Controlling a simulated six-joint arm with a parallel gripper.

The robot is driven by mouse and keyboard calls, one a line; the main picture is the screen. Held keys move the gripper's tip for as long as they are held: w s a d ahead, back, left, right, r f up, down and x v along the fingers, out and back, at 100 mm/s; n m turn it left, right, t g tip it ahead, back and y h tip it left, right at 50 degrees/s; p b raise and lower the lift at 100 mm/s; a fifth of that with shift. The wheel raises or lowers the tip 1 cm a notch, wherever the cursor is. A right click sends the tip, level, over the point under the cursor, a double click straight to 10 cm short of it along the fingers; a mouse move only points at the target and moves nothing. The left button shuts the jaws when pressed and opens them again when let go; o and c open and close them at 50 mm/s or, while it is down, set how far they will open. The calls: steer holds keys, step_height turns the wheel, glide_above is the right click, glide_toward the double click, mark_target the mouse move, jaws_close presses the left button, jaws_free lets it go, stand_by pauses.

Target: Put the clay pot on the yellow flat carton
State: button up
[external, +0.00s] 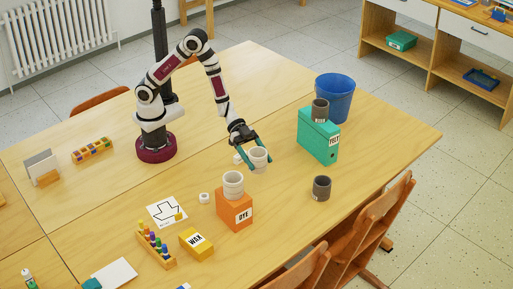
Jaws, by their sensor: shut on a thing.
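My gripper (256,146) is shut on a pale clay pot (259,161), one finger on each side. The pot is upright; I cannot tell for certain how far it is above the table. The yellow flat carton (197,243), marked WAX, lies on the table near the front left, well to the left of and nearer the camera than my gripper. Its top is bare. Another pale pot (233,184) stands on the orange DYE carton (235,212), between my gripper and the yellow carton.
A dark grey pot (322,188) stands on the table at right. Another (320,109) is on the green carton (318,135), before a blue bin (335,97).

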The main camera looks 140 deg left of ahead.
step_height(320, 180, up, 10)
steer(key=w+d+m+g+h, duration=0.1)
steer(key=d+m+h, duration=0.1)
steer(key=d, duration=1)
steer(key=w+d+m+h, duration=0.2)
steer(key=d+h, duration=0.1)
steer(key=d, duration=0.9)
steer(key=s+d+m+g+h, duration=0.1)
steer(key=s+d+m, duration=0.15)
steer(key=d, duration=0.55)
steer(key=s+d+m+g+h, duration=0.15)
steer(key=s+d, duration=0.25)
steer(key=d, duration=0.4)
glide_above(195, 239)
steer(key=shift+n, duration=0.4)
step_height(195, 239, down, 13)
steer(key=shift+d+r, duration=0.1)
step_height(195, 239, down, 4)
steer(key=shift+w+f, duration=0.1)
